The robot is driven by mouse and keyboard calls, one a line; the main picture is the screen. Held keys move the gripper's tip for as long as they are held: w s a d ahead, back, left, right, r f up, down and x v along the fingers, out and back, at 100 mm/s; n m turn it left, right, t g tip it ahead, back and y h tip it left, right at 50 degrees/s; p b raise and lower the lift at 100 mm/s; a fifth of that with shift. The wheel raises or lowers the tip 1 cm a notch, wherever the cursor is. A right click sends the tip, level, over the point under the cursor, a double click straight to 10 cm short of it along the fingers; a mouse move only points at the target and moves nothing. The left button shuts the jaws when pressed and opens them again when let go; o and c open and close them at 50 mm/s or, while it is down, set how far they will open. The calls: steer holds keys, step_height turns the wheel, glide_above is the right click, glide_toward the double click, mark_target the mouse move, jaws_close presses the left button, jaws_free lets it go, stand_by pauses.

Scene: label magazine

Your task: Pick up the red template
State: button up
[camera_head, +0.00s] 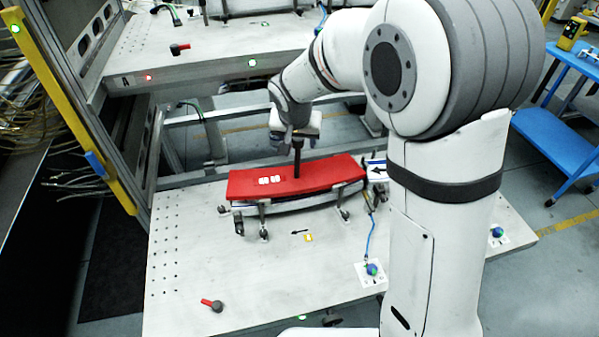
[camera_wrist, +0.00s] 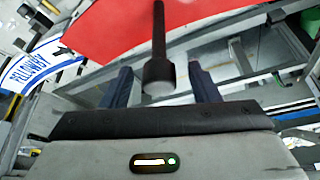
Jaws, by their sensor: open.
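The red template (camera_head: 240,186) is a long, slightly curved plate on a raised metal fixture on the lower table. A black post (camera_head: 298,163) stands up from it. My gripper (camera_head: 297,136) is above the template at the top of this post. In the wrist view, the red template (camera_wrist: 110,25) fills the top, and the black post with its wide end (camera_wrist: 158,50) lies between the two dark, spread fingers (camera_wrist: 161,80). The fingers show gaps on both sides of the post. The head view does not show the fingertips clearly.
The perforated lower table (camera_head: 200,270) bears a red-and-black handle (camera_head: 211,304) and a blue-green button (camera_head: 372,269). An upper shelf (camera_head: 220,45) lies behind. A yellow-edged frame (camera_head: 70,105) stands left, a blue cart (camera_head: 555,138) right. The table's front left is mostly clear.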

steer(key=shift+x, duration=1.1)
jaws_close()
